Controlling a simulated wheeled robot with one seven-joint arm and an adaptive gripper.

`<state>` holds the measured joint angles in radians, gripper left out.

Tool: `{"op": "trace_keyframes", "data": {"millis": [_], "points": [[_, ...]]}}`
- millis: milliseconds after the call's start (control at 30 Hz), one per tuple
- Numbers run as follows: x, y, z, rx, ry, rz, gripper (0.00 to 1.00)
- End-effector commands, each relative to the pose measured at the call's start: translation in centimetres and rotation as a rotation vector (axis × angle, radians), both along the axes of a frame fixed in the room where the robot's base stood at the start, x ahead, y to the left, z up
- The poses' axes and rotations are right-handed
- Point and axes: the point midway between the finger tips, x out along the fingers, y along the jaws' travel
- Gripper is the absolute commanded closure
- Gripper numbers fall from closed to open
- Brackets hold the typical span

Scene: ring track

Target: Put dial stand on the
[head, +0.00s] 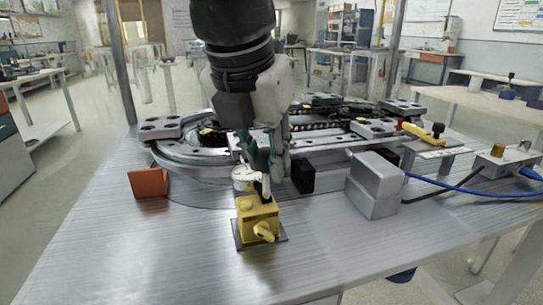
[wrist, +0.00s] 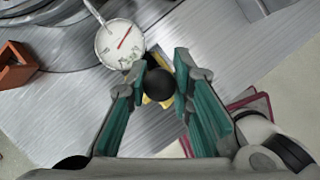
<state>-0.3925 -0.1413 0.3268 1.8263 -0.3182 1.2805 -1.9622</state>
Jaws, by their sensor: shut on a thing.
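The dial stand has a yellow block base (head: 258,218) with a yellow knob on its front and a round white dial above it. In the wrist view the dial (wrist: 119,43) has a red needle and sits left of my fingers. My gripper (head: 262,170) points down over the stand and is shut on its upper part. In the wrist view my green-padded fingers (wrist: 159,72) hold around the stand's black round top (wrist: 159,84). The base is upright over a dark square plate (head: 240,244); whether it touches is unclear. Most of the base is hidden in the wrist view.
The ring track (head: 190,150) lies behind the stand. An orange bracket (head: 148,183) stands left, a black block (head: 303,176) and a grey block (head: 372,183) right. A blue cable (head: 450,187) runs at the right. The table's front left is clear.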

Motion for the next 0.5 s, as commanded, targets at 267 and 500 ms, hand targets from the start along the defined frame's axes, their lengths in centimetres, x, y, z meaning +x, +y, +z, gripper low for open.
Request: {"op": "trace_keyframes", "data": {"millis": [267,500], "points": [[0.03,0.0,0.19,0.002,-0.004,0.0,1.0],[-0.02,-0.02,-0.23,0.0,0.001,0.0,0.63]]}}
